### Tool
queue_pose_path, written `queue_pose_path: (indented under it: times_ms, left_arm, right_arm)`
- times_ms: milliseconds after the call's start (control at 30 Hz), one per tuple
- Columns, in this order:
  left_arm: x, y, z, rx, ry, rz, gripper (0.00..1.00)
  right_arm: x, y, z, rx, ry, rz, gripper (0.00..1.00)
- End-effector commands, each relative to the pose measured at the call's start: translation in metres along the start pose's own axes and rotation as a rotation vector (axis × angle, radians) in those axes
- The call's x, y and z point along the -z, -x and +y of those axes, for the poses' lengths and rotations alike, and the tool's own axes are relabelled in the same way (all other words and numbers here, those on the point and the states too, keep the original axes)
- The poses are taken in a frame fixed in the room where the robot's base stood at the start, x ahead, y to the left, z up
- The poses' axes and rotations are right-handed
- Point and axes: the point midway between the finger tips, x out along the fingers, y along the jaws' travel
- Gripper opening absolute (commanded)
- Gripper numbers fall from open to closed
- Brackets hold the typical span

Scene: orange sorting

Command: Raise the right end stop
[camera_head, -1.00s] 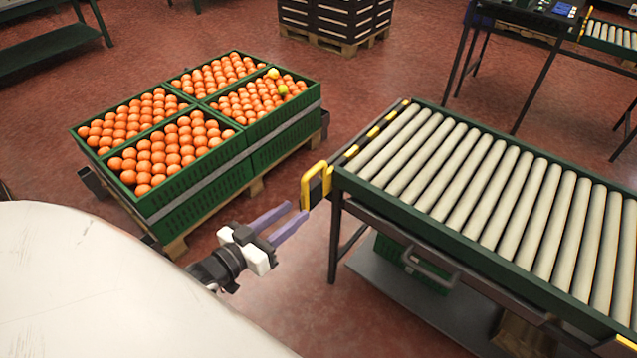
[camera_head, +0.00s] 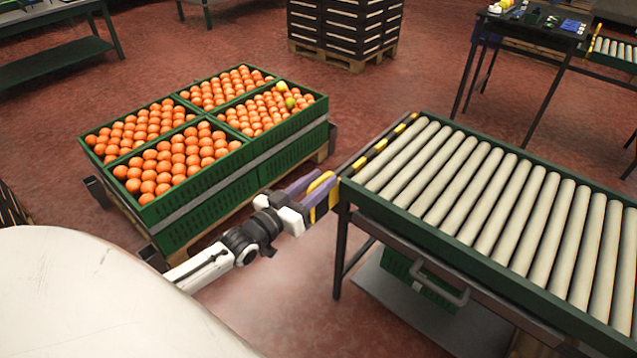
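A roller conveyor (camera_head: 480,180) with a green frame runs to the right edge. A yellow-and-black striped end stop bar (camera_head: 385,144) lies along its left end, low, about level with the rollers. A yellow handle (camera_head: 321,181) sticks out at its near corner. My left gripper (camera_head: 318,186) is at this handle, its purple fingers on either side of it and hiding part of it. Whether they press on it cannot be told. My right gripper is not in view, and no end stop shows at the conveyor's right end.
Green crates of oranges (camera_head: 215,185) on a pallet stand close to the left of my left gripper. A lower shelf (camera_head: 400,300) and a grey handle (camera_head: 440,283) are under the conveyor. Dark stacked crates (camera_head: 345,25) and a table (camera_head: 525,30) stand behind.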

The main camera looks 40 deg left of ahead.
Motion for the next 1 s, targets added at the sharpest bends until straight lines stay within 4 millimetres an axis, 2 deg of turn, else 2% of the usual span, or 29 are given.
queue_pose_path:
  times_ms: [167, 300, 367, 667, 767, 1000]
  left_arm:
    - [0.0, 0.0, 0.0, 0.0, 0.0, -0.001, 0.31]
    - [0.0, 0.0, 0.0, 0.0, 0.0, -0.001, 0.07]
    - [0.0, 0.0, 0.001, 0.0, 0.001, 0.0, 0.0]
    - [0.005, 0.0, 0.002, -0.002, 0.002, 0.0, 0.0]
    - [0.016, 0.0, 0.004, -0.002, 0.003, 0.0, 0.0]
    - [0.057, 0.0, 0.013, -0.002, 0.004, 0.001, 0.0]
  right_arm:
    - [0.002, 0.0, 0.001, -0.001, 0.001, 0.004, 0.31]
    - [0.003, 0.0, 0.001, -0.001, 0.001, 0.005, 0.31]
    - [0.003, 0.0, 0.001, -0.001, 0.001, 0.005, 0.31]
    - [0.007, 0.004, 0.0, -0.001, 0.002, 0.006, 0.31]
    - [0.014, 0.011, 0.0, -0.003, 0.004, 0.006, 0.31]
    - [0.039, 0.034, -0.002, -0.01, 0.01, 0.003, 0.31]
